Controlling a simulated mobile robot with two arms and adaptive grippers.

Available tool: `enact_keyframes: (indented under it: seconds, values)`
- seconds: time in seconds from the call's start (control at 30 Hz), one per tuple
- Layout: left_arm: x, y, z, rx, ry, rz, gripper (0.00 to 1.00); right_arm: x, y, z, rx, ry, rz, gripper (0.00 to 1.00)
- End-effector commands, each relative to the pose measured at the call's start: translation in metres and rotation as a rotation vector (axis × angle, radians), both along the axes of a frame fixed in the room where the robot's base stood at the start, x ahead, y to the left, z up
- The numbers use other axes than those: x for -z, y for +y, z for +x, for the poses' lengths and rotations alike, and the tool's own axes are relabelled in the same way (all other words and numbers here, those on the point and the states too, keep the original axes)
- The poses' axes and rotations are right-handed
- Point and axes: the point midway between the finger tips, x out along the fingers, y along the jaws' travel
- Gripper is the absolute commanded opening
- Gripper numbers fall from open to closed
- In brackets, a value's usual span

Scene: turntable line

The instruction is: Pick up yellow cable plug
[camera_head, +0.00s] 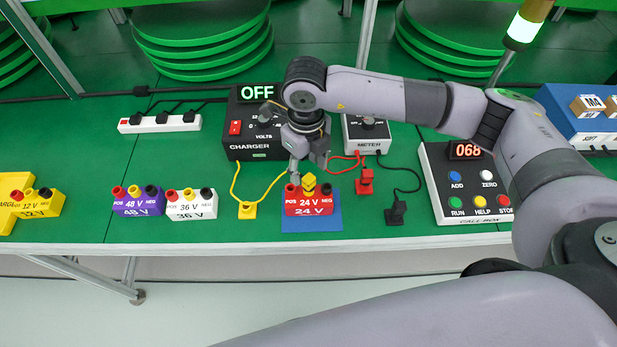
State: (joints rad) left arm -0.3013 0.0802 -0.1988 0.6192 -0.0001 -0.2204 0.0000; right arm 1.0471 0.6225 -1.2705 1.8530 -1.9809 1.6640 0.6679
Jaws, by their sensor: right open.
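One yellow cable plug (247,210) lies on the green bench, left of the red 24 V battery, with a yellow cable running up to the charger (256,146). A second yellow plug-like piece (309,184) is at the top of the red 24 V battery (309,204), between its terminals; whether it is seated or just behind is hard to tell. My right gripper (308,164) is open, pointing down just above and behind this second piece, with nothing visibly held. The battery stands on a blue mat (331,222). My left gripper is out of view.
The charger display reads OFF. A red plug (365,181) and black plug (397,211) lie right of the battery, cabled to the meter (367,133). The call box (464,183) stands farther right. The 36 V (191,206), 48 V (138,203) and yellow 12 V (42,204) batteries stand left.

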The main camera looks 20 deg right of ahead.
Motion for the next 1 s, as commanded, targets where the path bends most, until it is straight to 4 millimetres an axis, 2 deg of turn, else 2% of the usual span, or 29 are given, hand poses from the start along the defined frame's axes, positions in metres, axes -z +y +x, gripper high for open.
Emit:
enact_keyframes:
  seconds: [0.27, 0.4, 0.53, 0.83, 1.0]
  values:
    - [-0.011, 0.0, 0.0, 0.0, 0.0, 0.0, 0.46, 0.019, -0.002, 0.0, -0.001, 0.003, 0.0, 0.47]
    - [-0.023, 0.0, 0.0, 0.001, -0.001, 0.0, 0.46, 0.04, -0.006, 0.001, -0.001, 0.004, -0.001, 0.47]
    - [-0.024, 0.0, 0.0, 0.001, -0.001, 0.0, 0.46, 0.057, -0.005, 0.002, -0.001, 0.002, 0.001, 0.47]
    - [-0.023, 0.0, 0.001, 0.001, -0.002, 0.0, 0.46, 0.063, -0.005, 0.002, -0.002, 0.0, 0.001, 0.46]
    - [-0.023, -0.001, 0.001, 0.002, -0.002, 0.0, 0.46, 0.062, -0.005, 0.002, -0.002, 0.0, 0.001, 0.35]
